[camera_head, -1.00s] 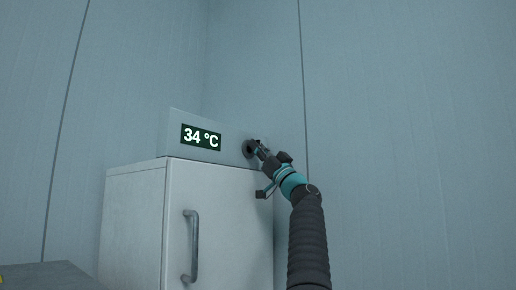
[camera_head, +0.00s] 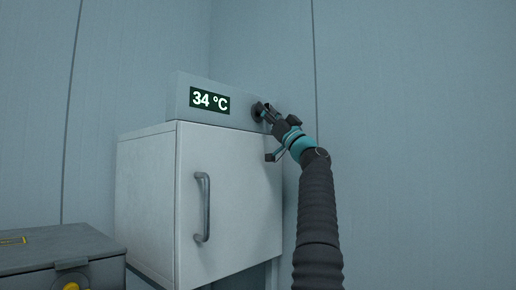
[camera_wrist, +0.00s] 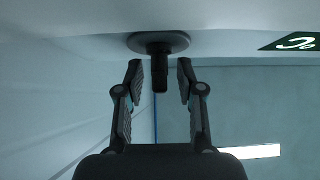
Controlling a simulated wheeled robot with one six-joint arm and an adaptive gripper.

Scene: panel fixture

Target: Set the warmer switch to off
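The warmer is a white cabinet (camera_head: 245,190) with a control box on top and a display (camera_head: 209,100) reading 34 °C. Its switch is a dark round knob (camera_head: 258,111) at the right end of the control box, partly hidden by my gripper in the head view. In the wrist view the knob (camera_wrist: 158,43) has a round base and a narrow bar. My gripper (camera_wrist: 158,72) is open, with one finger on each side of the bar and a visible gap on both sides. In the head view my gripper (camera_head: 268,113) is at the knob.
The cabinet door has a grey handle (camera_head: 203,207). A grey box (camera_head: 60,252) with a yellow button stands at the lower left. Pale panel walls rise behind and to the right; the space right of my arm looks clear.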

